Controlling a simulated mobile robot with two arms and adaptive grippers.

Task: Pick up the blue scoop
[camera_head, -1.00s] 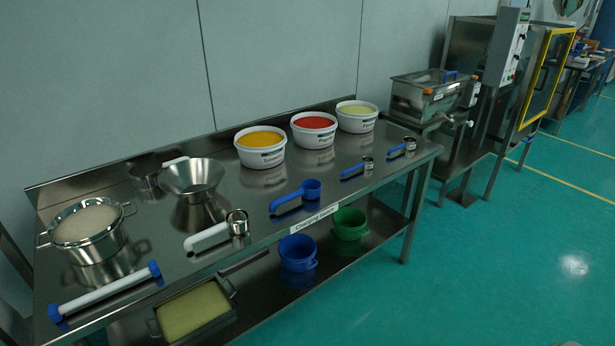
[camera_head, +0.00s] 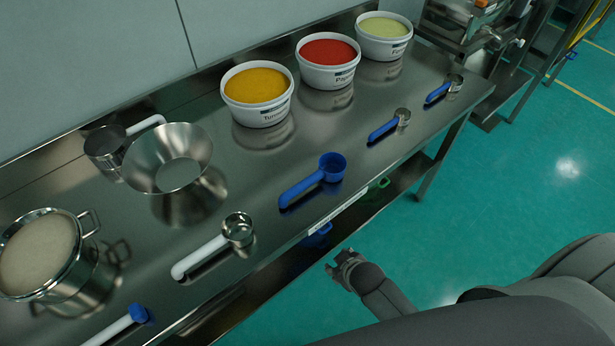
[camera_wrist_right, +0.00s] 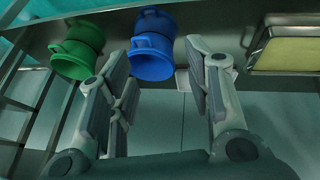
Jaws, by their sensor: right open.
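The blue scoop (camera_head: 314,180) lies on the steel table near its front edge, its round cup to the right and its handle pointing left. My right gripper (camera_head: 341,263) is in front of the table edge, below and to the right of the scoop and apart from it. In the right wrist view my right gripper (camera_wrist_right: 165,88) is open, with nothing between its fingers. The blue scoop on the tabletop cannot be made out in that view. My left gripper is not in view.
A steel scoop with white handle (camera_head: 214,245) lies left; smaller blue-handled scoops (camera_head: 390,124) lie right. Tubs (camera_head: 257,94), a steel funnel (camera_head: 167,160) and a sieve pot (camera_head: 42,255) stand behind and left. Under the table, the wrist view shows blue (camera_wrist_right: 152,50) and green (camera_wrist_right: 78,50) buckets.

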